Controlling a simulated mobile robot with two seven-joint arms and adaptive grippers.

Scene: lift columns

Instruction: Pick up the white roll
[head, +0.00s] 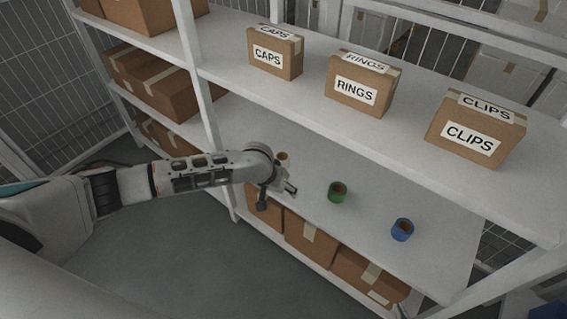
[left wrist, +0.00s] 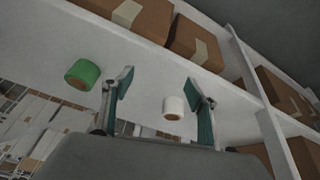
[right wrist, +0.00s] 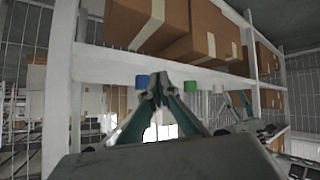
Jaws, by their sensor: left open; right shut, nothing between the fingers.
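The white roll (left wrist: 172,105) stands on the middle shelf. In the left wrist view it appears between the fingers of my open left gripper (left wrist: 159,84), nearer the right finger; contact cannot be told. In the head view only part of the roll (head: 282,156) shows behind my left gripper (head: 278,191), which comes in from the left. In the right wrist view the white roll (right wrist: 218,89) is small and far off. My right gripper (right wrist: 158,90) is shut and empty, away from the rolls.
A green roll (head: 337,192) and a blue roll (head: 402,229) stand to the right on the same shelf. Boxes marked CAPS (head: 274,54), RINGS (head: 360,85) and CLIPS (head: 473,130) stand on the shelf above. A white post (head: 205,110) rises left of the gripper.

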